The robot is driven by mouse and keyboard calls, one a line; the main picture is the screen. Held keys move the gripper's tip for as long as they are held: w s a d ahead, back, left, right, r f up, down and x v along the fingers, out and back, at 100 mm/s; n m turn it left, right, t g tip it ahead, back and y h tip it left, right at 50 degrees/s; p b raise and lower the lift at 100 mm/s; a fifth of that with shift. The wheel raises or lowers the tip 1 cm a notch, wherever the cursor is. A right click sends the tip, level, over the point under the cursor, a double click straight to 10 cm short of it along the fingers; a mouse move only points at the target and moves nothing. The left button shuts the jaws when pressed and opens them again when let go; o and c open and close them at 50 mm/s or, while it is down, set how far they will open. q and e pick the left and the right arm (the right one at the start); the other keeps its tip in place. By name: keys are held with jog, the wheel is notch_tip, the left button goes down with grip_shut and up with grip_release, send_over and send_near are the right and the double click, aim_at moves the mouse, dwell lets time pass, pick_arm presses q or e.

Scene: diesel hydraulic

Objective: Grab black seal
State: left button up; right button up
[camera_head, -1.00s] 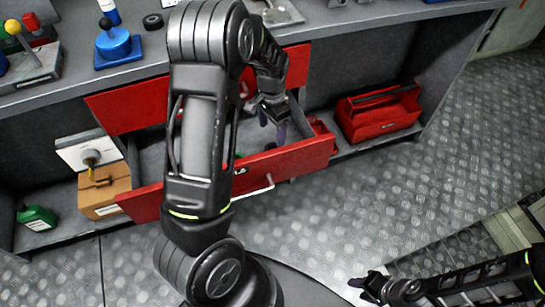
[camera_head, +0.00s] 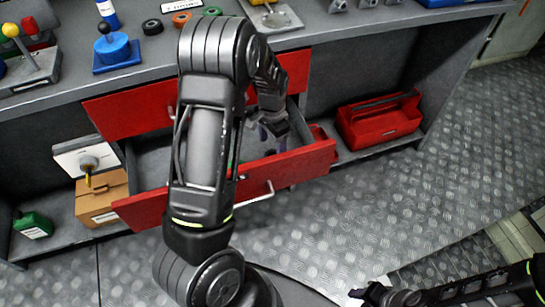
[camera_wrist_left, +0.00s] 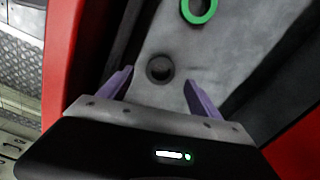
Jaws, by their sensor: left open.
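A black seal (camera_wrist_left: 160,69), a small dark ring, lies on the grey floor of the open red drawer (camera_head: 295,163) in the left wrist view. My left gripper (camera_wrist_left: 160,80) is open, with its two purple fingers on either side of the seal; I cannot tell whether they touch it. In the head view this gripper (camera_head: 272,138) reaches down into the drawer, and the seal there is hidden behind my arm. Another black ring (camera_head: 152,26) lies on the bench top. My right gripper (camera_head: 360,295) is low at the right, its jaws unclear.
A green ring (camera_wrist_left: 199,10) lies in the drawer beyond the black seal. The drawer's walls stand close around the left gripper. Orange (camera_head: 181,19) and green (camera_head: 212,11) rings lie on the bench. A red toolbox (camera_head: 380,120) stands on the lower shelf to the right.

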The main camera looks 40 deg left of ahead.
aim_at(272, 153)
pick_arm(q)
jog(key=shift+f, duration=0.1)
notch_tip(272, 153, down, 5)
jog(key=shift+f, duration=0.1)
jog(key=shift+c, duration=0.3)
dwell(0.4)
jog(key=c, duration=1.3)
